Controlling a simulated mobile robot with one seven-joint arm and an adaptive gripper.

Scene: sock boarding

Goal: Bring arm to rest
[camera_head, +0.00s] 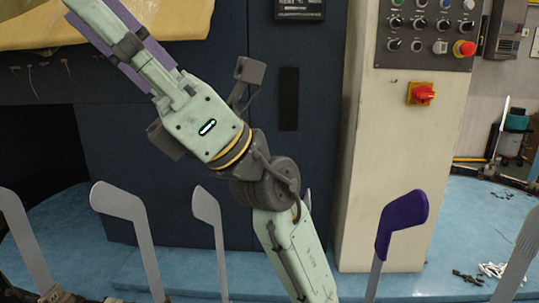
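My gripper (204,101) is the pale green end of my arm with a small lit strip, raised in the middle left of the view. My arm runs down from there to the bottom edge.
Upright flat boards stand in the foreground, including a pale one (122,204). One board at the right carries a purple sock (400,218). A control panel (425,32) with a red button is behind. A yellowish sheet (45,25) hangs at the upper left. Small pieces (491,269) lie at lower right.

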